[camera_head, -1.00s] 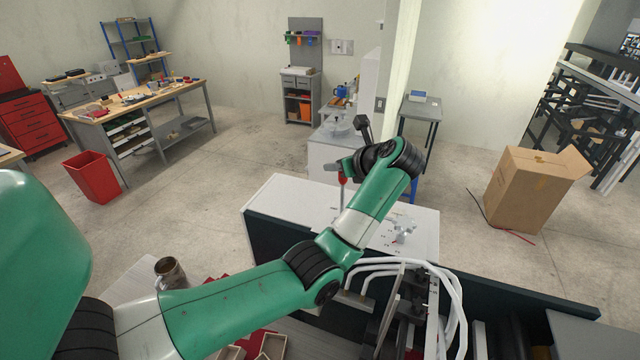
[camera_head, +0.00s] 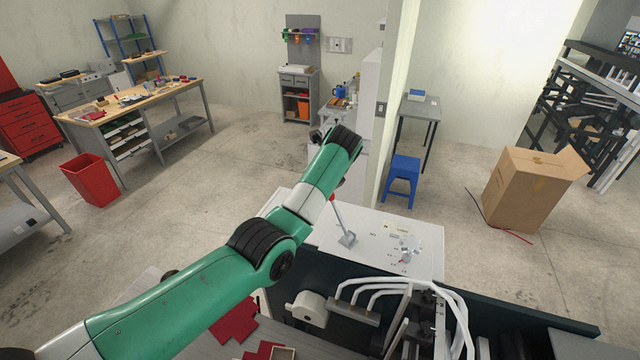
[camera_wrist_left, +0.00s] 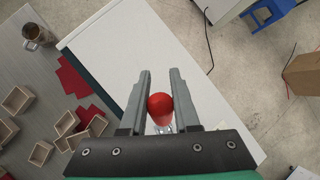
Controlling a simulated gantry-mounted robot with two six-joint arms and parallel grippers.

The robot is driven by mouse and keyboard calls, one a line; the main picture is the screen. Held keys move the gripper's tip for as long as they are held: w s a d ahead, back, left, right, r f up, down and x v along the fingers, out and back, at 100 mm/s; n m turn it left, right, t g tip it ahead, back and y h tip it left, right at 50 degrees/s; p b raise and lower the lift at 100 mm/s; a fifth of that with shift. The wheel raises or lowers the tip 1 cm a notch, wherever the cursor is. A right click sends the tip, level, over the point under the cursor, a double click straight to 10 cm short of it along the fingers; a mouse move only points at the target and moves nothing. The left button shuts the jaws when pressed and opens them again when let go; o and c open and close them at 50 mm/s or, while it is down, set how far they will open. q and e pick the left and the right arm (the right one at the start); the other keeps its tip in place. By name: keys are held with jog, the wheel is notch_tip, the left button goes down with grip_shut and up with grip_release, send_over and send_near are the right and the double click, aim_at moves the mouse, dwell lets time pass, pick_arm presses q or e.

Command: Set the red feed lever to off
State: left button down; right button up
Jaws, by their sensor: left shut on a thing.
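The red feed lever is a metal rod with a red knob, standing on a light grey panel (camera_head: 372,240). In the head view the rod (camera_head: 340,220) leans up and to the left from its small base plate, and my arm covers most of its top. In the left wrist view the red knob (camera_wrist_left: 160,104) sits between the two grey fingers of my left gripper (camera_wrist_left: 160,74), which is shut on it. In the head view my left gripper is hidden behind my wrist. My right gripper is in neither view.
A clear dial-like fitting (camera_head: 408,250) sits on the panel right of the lever. White hoses (camera_head: 400,288) curve in front of the panel. Small wooden boxes (camera_wrist_left: 15,100), red pieces (camera_wrist_left: 72,80) and a mug (camera_wrist_left: 32,33) lie on the left side in the wrist view.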

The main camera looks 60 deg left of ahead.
pick_arm(q)
jog(key=shift+s+a+f, duration=0.15)
jog(key=shift+f, duration=0.1)
jog(key=c, duration=0.6)
grip_release()
jog(key=shift+a, duration=0.1)
jog(key=shift+c, duration=0.2)
jog(key=shift+r, duration=0.1)
jog(key=shift+r, duration=0.1)
jog(key=p+v, duration=0.3)
jog(key=v, duration=0.8)
jog(key=shift+d+r, duration=0.2)
jog(key=shift+d, duration=0.05)
